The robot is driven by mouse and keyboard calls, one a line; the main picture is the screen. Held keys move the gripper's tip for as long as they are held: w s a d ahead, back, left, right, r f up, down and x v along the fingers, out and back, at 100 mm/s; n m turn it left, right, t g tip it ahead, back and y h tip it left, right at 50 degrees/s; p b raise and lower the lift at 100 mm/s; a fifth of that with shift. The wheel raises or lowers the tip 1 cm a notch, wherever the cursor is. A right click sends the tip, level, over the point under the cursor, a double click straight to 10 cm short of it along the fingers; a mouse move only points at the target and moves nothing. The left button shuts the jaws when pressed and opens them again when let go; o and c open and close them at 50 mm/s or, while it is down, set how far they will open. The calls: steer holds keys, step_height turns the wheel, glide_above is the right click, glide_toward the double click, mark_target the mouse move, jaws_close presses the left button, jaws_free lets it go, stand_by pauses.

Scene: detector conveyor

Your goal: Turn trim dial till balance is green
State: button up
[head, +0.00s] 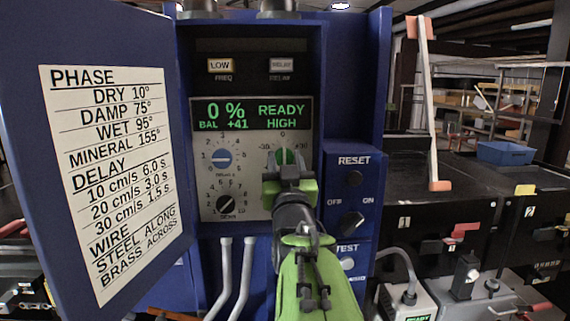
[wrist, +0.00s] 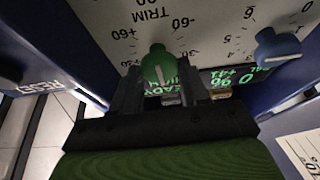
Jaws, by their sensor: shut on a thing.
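The green trim dial (head: 283,156) is on the pale control panel (head: 248,150), below the display. My gripper (head: 287,168) is in front of the dial and hides its lower part. In the wrist view, turned upside down, the green knob (wrist: 157,62) is between the fingers of my gripper (wrist: 158,82), which are shut on it. Its white line points roughly towards the display. The display (head: 252,114) reads 0 %, BAL +41, READY and HIGH, all in green letters.
A blue dial (head: 222,156) and a black dial (head: 227,203) are left of my gripper. An open blue door (head: 115,35) with a printed chart stands at left. Reset (head: 354,178) and off/on controls (head: 351,222) are at right, close to my arm.

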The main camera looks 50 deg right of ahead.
steer(key=shift+f+b, duration=0.15)
steer(key=shift+b, duration=0.15)
